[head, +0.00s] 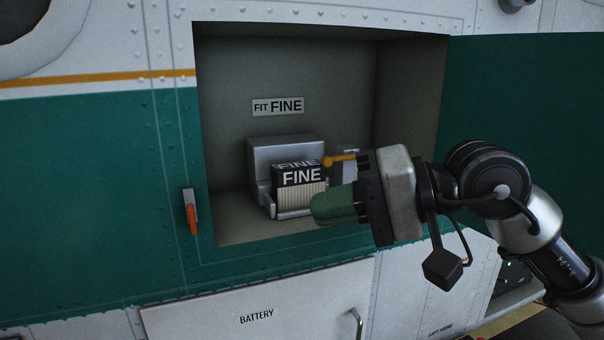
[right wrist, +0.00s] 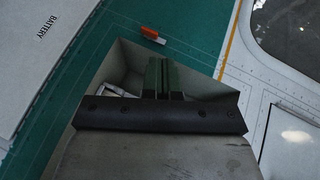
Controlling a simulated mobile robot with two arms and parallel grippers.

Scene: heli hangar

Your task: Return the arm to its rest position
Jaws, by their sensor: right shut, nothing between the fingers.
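My right gripper (head: 318,207) is in front of the open bay in the helicopter's side, its green fingers pointing left. Its fingers (right wrist: 163,76) are together and empty in the right wrist view. Behind the fingertips, inside the bay, a black filter marked FINE (head: 301,178) sits upright in a grey housing (head: 285,148). The fingers overlap the lower right of the filter in the picture; I cannot tell whether they touch it. An orange-knobbed lever (head: 339,159) shows just above the gripper, partly hidden by it. My left gripper is out of view.
The bay (head: 228,110) has a label reading FIT FINE (head: 278,106) on its back wall. An orange-handled latch (head: 191,212) is left of the opening; it also shows in the right wrist view (right wrist: 152,35). Below is a BATTERY panel (head: 262,308) with a handle (head: 355,322).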

